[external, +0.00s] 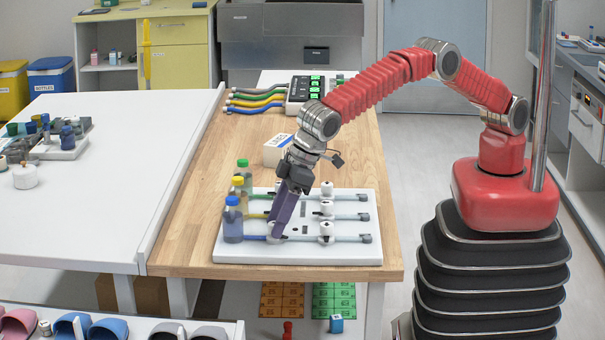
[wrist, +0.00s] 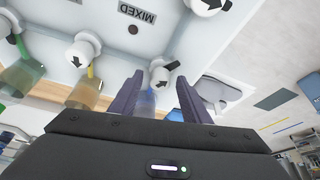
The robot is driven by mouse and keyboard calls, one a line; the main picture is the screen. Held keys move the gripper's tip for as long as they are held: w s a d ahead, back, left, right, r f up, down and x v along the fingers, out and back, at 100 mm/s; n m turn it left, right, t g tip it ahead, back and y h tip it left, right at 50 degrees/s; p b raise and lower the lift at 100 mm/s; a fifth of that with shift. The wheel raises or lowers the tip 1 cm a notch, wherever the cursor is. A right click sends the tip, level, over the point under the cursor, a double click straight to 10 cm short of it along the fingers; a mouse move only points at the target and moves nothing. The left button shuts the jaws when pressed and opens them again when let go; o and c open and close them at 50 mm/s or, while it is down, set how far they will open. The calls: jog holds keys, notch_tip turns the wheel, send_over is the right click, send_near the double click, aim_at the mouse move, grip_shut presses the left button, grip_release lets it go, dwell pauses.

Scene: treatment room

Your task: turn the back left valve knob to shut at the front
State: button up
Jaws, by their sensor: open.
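A white valve board (external: 352,254) stands on the wooden bench, with two columns of white knobs. The valve knob on the blue line (external: 275,239), at the board's front left in the external view, is partly hidden by my gripper (external: 279,222). In the wrist view this knob (wrist: 160,75) sits between my two open purple fingers (wrist: 158,80), with gaps on both sides. Its black arrow points up and right. Another knob (wrist: 83,50), on the yellow line, has its arrow pointing down. A third knob (wrist: 206,6) shows at the top edge.
Bottles with blue (external: 232,225), yellow (external: 238,186) and green (external: 243,170) caps stand along the board's left side. Right-column knobs (external: 326,230) are close to my gripper. A white box (external: 277,151) and a black control box (external: 304,92) stand behind.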

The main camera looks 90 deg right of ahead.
jog(key=c, duration=1)
jog(key=shift+c, duration=0.2)
jog(key=shift+n, duration=0.5)
jog(key=shift+w+d+n+g+y, duration=0.15)
jog(key=shift+n+y, duration=0.4)
jog(key=shift+n, duration=0.7)
jog(key=shift+s+d+n+g+y, duration=0.1)
jog(key=shift+n+g+y, duration=0.3)
jog(key=shift+n, duration=0.85)
jog(key=o, duration=1)
jog(key=shift+a, duration=0.1)
jog(key=shift+o, duration=0.2)
jog(key=shift+r, duration=0.15)
